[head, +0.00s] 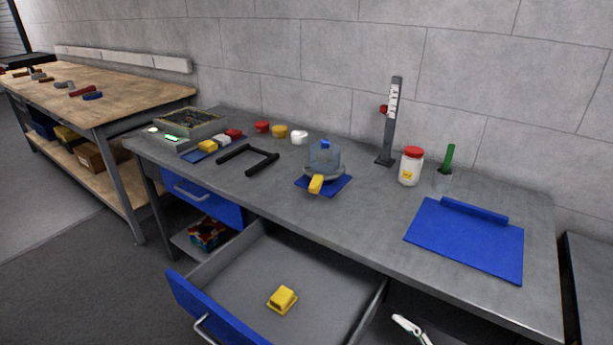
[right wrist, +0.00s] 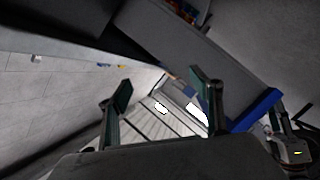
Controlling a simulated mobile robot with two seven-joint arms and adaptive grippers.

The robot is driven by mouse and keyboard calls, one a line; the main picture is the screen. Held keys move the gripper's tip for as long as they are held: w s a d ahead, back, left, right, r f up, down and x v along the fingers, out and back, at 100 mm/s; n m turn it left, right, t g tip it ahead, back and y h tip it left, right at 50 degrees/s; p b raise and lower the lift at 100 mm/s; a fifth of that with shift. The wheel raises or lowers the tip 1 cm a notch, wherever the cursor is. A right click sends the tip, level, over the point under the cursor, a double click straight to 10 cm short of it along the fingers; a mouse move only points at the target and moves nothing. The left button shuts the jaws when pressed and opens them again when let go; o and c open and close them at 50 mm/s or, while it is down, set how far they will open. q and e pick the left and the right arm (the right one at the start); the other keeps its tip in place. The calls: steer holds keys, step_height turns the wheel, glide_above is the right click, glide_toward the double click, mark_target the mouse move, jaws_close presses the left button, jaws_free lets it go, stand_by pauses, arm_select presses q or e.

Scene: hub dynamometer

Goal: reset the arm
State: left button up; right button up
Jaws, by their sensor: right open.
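My right gripper (right wrist: 165,95) shows in the right wrist view with its two fingers wide apart and nothing between them. The view is strongly tilted, with a bright ceiling area behind the fingers. A grey panel with a blue edge (right wrist: 255,110) lies to the right of the fingers, apart from them.
The grey bench (head: 375,226) holds a blue mat (head: 465,240), a jar (head: 410,167), an upright gauge (head: 391,120) and a glass device (head: 324,160). Below, an open drawer (head: 240,270) juts out, holding a yellow block (head: 283,299). A wooden bench (head: 125,88) stands left.

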steer(key=s+d+f+m+g+h, duration=0.4)
steer(key=s+d+f+m+h, duration=0.25)
steer(key=s+d+f, duration=0.65)
steer(key=w+a+m+t, duration=0.1)
steer(key=a+m, duration=0.4)
steer(key=a, duration=0.6)
steer(key=shift+w+f+m+y+p, duration=0.35)
steer(key=shift+w+f, duration=0.05)
steer(key=shift+w, duration=0.3)
steer(key=shift+a, duration=0.1)
